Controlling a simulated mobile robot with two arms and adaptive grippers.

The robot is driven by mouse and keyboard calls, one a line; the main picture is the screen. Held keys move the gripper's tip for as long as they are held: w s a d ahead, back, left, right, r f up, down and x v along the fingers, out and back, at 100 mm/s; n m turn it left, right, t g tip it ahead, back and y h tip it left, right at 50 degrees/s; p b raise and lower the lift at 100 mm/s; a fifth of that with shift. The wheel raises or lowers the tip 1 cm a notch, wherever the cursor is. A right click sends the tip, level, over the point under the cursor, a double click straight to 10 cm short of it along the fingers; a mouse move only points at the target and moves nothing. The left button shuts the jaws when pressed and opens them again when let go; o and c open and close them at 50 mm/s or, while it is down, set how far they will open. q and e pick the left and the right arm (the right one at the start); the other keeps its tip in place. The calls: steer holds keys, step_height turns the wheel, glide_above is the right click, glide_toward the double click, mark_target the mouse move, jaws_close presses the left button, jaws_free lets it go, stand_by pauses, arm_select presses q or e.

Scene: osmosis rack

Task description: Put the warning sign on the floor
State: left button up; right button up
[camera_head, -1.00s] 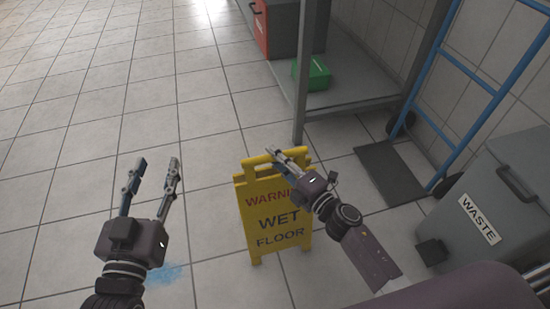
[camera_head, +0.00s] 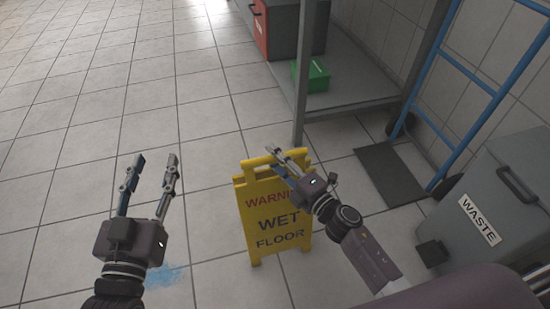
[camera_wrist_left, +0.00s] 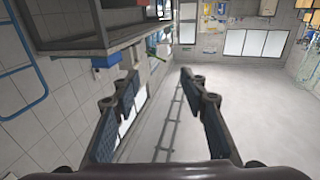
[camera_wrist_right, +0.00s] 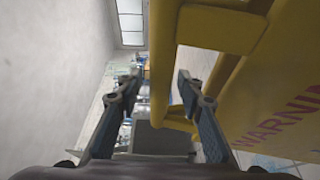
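The yellow warning sign (camera_head: 274,207), lettered "WARNING WET FLOOR", stands upright, its feet apparently on the tiled floor. My right gripper (camera_head: 276,162) is at the sign's top handle, with its fingers spread. In the right wrist view, a yellow bar of the sign (camera_wrist_right: 161,75) shows between the open fingers (camera_wrist_right: 157,88), with gaps beside it; I cannot tell whether a finger touches it. My left gripper (camera_head: 155,164) is open and empty, to the left of the sign; it also shows open in the left wrist view (camera_wrist_left: 158,85).
A blue spill (camera_head: 167,276) lies on the floor by my left gripper. A grey rack (camera_head: 350,95) behind the sign holds a green box (camera_head: 318,78). A blue hand truck (camera_head: 478,110) and a grey waste bin (camera_head: 500,195) stand at right. Floor at left is clear.

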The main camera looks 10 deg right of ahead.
arm_select(q)
steer(key=shift+f, duration=0.1)
arm_select(e)
steer(key=shift+r, duration=0.15)
steer(key=p+v, duration=0.2)
steer(key=v, duration=1)
step_height(320, 180, up, 7)
steer(key=w+d+m+t+h, duration=0.15)
steer(key=m+h, duration=0.35)
steer(key=m, duration=0.6)
arm_select(q)
step_height(320, 180, down, 8)
steer(key=s+a+g+y, duration=0.1)
steer(key=s+g, duration=0.1)
steer(key=g, duration=0.2)
steer(key=shift+a+f, duration=0.15)
steer(key=shift+a, duration=0.2)
arm_select(e)
steer(key=s+a+r+m+g, duration=0.2)
steer(key=s+a+m+g, duration=0.2)
steer(key=m, duration=0.5)
steer(key=shift+s+a+r+y, duration=0.25)
steer(key=shift+a+r+y, duration=0.1)
steer(key=shift+a, duration=0.55)
